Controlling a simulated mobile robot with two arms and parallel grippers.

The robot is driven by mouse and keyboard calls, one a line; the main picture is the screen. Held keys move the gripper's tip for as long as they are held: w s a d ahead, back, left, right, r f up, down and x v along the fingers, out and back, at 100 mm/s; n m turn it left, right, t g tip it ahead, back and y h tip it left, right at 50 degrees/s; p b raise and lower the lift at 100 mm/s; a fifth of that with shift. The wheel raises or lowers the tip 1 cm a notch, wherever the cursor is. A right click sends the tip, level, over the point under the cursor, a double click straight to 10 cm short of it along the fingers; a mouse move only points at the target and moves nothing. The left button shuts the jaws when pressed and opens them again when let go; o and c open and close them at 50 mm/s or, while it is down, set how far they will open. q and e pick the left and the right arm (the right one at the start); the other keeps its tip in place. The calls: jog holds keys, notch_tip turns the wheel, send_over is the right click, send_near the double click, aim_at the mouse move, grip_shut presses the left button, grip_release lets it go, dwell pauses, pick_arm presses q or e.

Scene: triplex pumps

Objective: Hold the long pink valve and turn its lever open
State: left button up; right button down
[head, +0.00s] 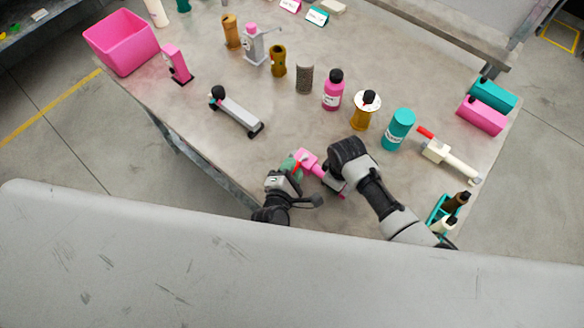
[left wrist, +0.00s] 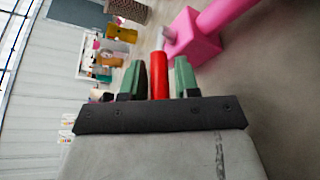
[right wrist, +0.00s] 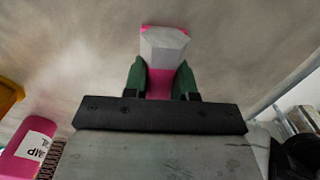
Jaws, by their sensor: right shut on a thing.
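The long pink valve (head: 307,158) is near the front edge of the table. My right gripper (head: 333,180) is shut on its body; in the right wrist view the pink body (right wrist: 160,84) sits between the green fingers, with a pale faceted end beyond. My left gripper (head: 293,164) is at the valve's far end. In the left wrist view the red lever (left wrist: 159,74) stands between its two open fingers (left wrist: 160,80), closer to the left one, with a gap at the right one. The pink block (left wrist: 193,40) lies beyond the lever.
A grey valve with black ends (head: 237,112) lies to the left. A white valve with a red lever (head: 447,158) lies right. Bottles, including a pink one (head: 333,92) and a teal one (head: 398,130), stand behind. A pink bin (head: 122,43) is at the far left.

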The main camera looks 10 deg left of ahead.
pick_arm(q)
grip_shut()
jog(key=m+h, duration=0.1)
jog(key=h, duration=0.1)
jog(key=w+a+m+g+h, duration=0.1)
jog(key=m, duration=0.1)
jog(key=w+m+g+h, duration=0.1)
jog(key=h, duration=0.1)
jog(key=shift+a+r+m+h, duration=0.2)
jog(key=shift+a+m+h, duration=0.1)
jog(key=shift+m, duration=0.1)
jog(key=shift+w+a+m+g+h, duration=0.1)
jog(key=shift+w+m+g+h, duration=0.1)
jog(key=shift+m+g+h, duration=0.5)
jog(key=shift+w+a+m+g+h, duration=0.1)
jog(key=shift+w+m+g+h, duration=0.1)
jog(key=shift+m+g+h, duration=0.45)
jog(key=shift+h, duration=0.25)
jog(key=shift+o, duration=1)
grip_release()
jog(key=shift+f, duration=0.1)
jog(key=shift+o, duration=0.6)
jog(key=shift+a, duration=0.2)
